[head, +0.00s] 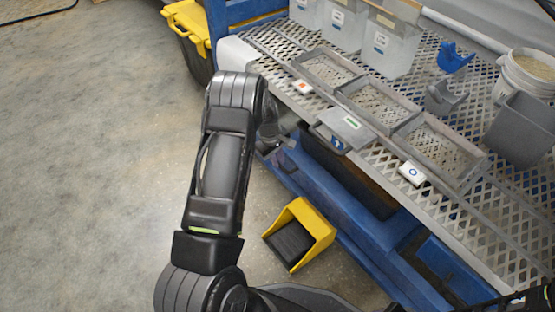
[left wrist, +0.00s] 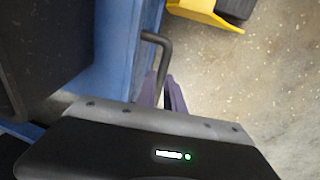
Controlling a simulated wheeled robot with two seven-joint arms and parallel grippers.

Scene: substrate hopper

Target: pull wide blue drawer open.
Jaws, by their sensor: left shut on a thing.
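The wide blue drawer (head: 320,196) is under the mesh bench, its long front running from upper left to lower right. A dark gap shows between it and the bench, but how far it stands out is hard to tell. My left gripper (head: 277,142) is at the drawer's far left end, partly hidden by my arm. In the left wrist view, a bent dark grey handle (left wrist: 164,50) stands out from the blue face (left wrist: 122,55). My left gripper's fingers (left wrist: 168,95) are shut on this handle, their grip partly hidden by the gripper body.
The mesh bench (head: 475,210) carries grey trays (head: 377,112), clear bins (head: 392,50) and a bucket (head: 527,72). A yellow-lidded container (head: 187,24) stands behind.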

